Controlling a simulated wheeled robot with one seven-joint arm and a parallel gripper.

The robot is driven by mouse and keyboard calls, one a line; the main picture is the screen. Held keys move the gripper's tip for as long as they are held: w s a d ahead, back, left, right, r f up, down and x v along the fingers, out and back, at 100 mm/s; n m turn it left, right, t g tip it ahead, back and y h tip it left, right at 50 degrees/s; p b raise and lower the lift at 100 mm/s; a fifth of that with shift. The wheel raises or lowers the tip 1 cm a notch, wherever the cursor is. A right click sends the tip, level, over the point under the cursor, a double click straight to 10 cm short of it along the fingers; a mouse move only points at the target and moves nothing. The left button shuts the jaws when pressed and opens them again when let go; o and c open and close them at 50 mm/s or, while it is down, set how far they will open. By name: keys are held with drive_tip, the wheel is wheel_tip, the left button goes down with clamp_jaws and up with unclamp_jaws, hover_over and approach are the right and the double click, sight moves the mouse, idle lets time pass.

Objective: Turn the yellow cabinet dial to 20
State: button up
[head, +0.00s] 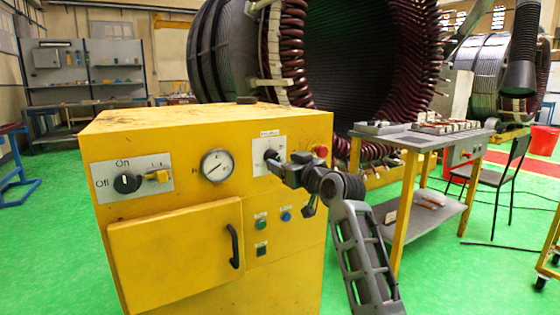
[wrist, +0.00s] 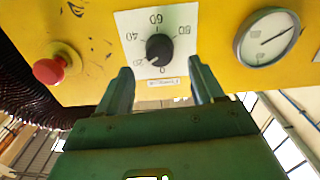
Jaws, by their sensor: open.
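The yellow cabinet (head: 205,200) stands at the front left in the head view. Its dial is a black round knob (wrist: 159,48) on a white plate (wrist: 180,22) marked 0, 20, 40, 60 and 80, seen upside down in the wrist view. I cannot tell surely which mark the knob points to. My gripper (wrist: 161,68) is open, its two fingers pointing at the plate with the knob ahead, between their lines. Contact with the knob does not show. In the head view my gripper (head: 279,164) is close to the cabinet front and partly covers the knob.
A red button (wrist: 56,68) and a pressure gauge (wrist: 267,38) flank the dial plate. An on/off switch (head: 127,183), a door handle (head: 235,246) and small buttons (head: 286,216) are also on the cabinet. A grey table (head: 420,138) stands to the right.

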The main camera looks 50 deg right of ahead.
drive_tip(key=shift+v, duration=2.15)
drive_tip(key=s+a+f+g+y+p, duration=0.1)
drive_tip(key=s+a+f+p, duration=0.2)
drive_tip(key=s+a+f, duration=0.7)
drive_tip(key=s+a+f+y+p, duration=0.1)
drive_tip(key=s+a+f+p, duration=0.2)
drive_tip(key=s+a+f, duration=0.6)
drive_tip(key=s+a+r+n+y+p, duration=0.1)
drive_tip(key=s+a+r, duration=0.2)
drive_tip(key=s, duration=0.5)
drive_tip(key=s+a+r+n+g+y+p, duration=0.1)
drive_tip(key=s+a+r+p, duration=0.1)
drive_tip(key=s+a+r, duration=0.2)
drive_tip(key=s+a+r+y+p, duration=0.1)
drive_tip(key=s+a+r, duration=0.3)
drive_tip(key=s, duration=0.7)
drive_tip(key=a+p, duration=0.1)
drive_tip(key=a, duration=0.1)
drive_tip(key=shift+s+a+r+n+y, duration=0.25)
drive_tip(key=shift+s+a+n+y, duration=0.05)
drive_tip(key=shift+n, duration=0.1)
drive_tip(key=shift+c, duration=0.3)
